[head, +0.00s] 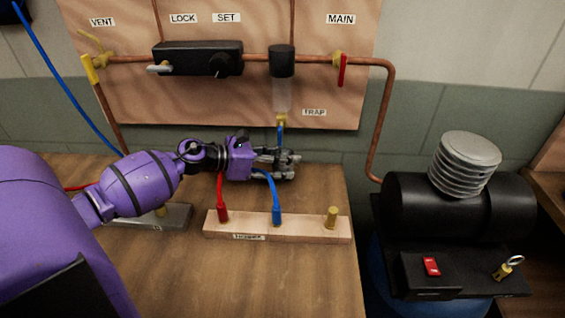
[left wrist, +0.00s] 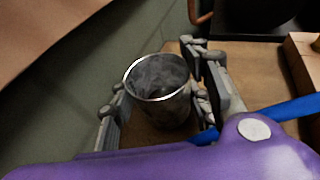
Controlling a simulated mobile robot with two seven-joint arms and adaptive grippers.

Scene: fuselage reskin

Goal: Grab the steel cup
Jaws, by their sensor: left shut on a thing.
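The steel cup (left wrist: 158,98) shows in the left wrist view as an open-topped grey metal cup with a bright rim. It stands between the two fingers of my left gripper (head: 284,163), which is shut on it. One finger lies along each side of the cup. In the head view the gripper is low over the back of the wooden table, and I cannot make out the cup among the fingers. The cup's lower part is partly hidden in the left wrist view. My right gripper is in neither view.
A wooden block (head: 298,229) with red and blue hose plugs and a brass fitting lies in front of the gripper. A blue hose (head: 268,183) runs close by the fingers. Behind is a plywood panel (head: 215,108) with copper pipes. A black compressor (head: 409,205) stands right.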

